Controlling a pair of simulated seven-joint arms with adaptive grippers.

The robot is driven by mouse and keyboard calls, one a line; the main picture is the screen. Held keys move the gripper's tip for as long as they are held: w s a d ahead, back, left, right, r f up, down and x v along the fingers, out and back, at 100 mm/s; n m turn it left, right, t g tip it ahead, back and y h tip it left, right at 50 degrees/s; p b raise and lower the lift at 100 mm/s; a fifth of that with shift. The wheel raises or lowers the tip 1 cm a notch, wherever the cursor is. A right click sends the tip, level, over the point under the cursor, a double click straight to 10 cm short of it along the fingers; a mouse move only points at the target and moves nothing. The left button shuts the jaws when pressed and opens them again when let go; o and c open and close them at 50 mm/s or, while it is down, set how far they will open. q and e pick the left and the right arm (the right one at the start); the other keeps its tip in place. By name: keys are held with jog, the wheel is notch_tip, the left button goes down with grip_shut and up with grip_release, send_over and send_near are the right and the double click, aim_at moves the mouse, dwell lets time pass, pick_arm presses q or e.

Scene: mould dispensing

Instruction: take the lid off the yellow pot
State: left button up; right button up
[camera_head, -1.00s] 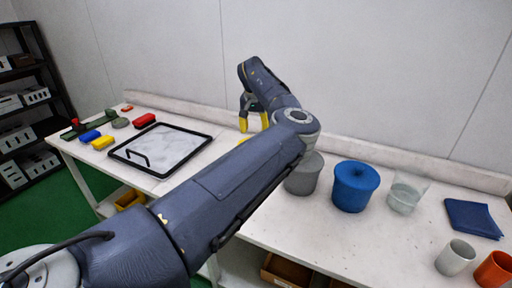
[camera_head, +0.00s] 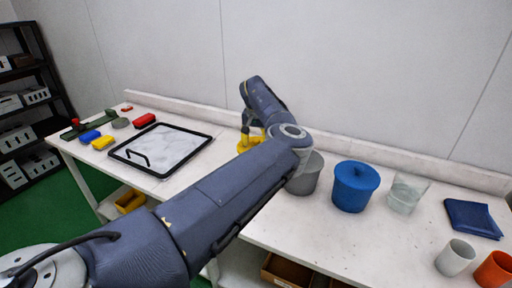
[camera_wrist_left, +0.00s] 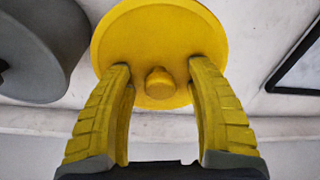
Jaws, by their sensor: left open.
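The yellow pot (camera_head: 243,148) stands behind my left forearm in the head view, and only a small part of it shows. In the head view the left gripper (camera_head: 253,137) points down at the lid. I cannot tell whether the fingertips touch the lid. My right gripper is not in view.
A grey pot (camera_head: 305,178) stands close beside the yellow one, then a blue lidded pot (camera_head: 355,190) and a clear beaker (camera_head: 405,195). A black-rimmed tray (camera_head: 165,150) lies left. A low ledge (camera_head: 340,145) runs along the back.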

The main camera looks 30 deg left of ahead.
pick_arm(q)
grip_shut()
dwell(0.3)
jog(key=shift+r, duration=0.15)
